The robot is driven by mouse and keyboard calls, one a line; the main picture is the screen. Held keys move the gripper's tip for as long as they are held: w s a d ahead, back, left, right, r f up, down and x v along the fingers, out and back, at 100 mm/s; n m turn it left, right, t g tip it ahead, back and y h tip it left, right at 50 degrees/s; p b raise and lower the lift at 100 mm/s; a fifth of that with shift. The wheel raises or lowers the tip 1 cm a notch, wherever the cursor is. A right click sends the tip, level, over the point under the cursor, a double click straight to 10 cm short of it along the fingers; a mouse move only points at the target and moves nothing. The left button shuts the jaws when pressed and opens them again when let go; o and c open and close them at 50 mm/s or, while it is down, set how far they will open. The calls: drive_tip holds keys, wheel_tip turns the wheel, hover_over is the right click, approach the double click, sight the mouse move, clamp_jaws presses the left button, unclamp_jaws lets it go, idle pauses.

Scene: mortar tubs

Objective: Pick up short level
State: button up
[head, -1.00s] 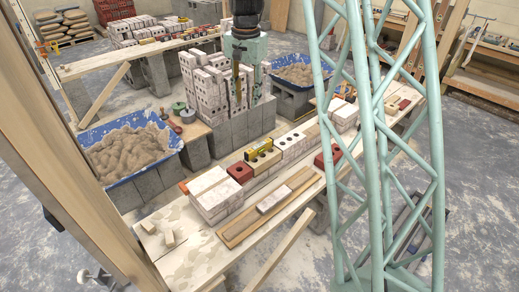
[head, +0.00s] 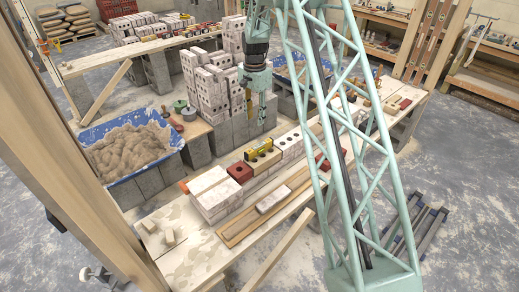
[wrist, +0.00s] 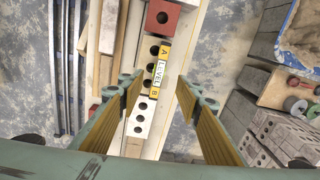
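The short level is a small yellow bar (head: 258,150) lying on top of the row of bricks on the front plank bench. In the wrist view the level (wrist: 159,66) shows the letters A and B at its ends and a pale label reading LEVEL. My gripper (head: 256,117) hangs above and slightly behind the level in the head view, apart from it. In the wrist view my gripper (wrist: 159,87) has its two fingers spread wide, with nothing between them, and the level shows just beyond the gap.
A red brick (head: 240,172) lies beside the level, and holed pale bricks (head: 289,143) continue the row. A stack of pale blocks (head: 205,85) stands behind. A blue tub of mortar (head: 130,150) is at left.

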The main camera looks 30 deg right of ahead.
drive_tip(key=m, duration=0.1)
hover_over(259, 145)
wheel_tip(259, 145, down, 7)
drive_tip(key=shift+s+a+r+p, duration=0.1)
drive_tip(key=shift+a+r+p, duration=0.1)
drive_tip(key=shift+p, duration=0.1)
drive_tip(key=shift+f, duration=4.3)
drive_tip(key=shift+d+f, duration=0.1)
drive_tip(key=shift+f, duration=0.05)
drive_tip(key=shift+s+d+f+p, duration=0.1)
drive_tip(key=shift+f+p, duration=0.4)
drive_tip(key=shift+f, duration=1.95)
drive_tip(key=c, duration=1)
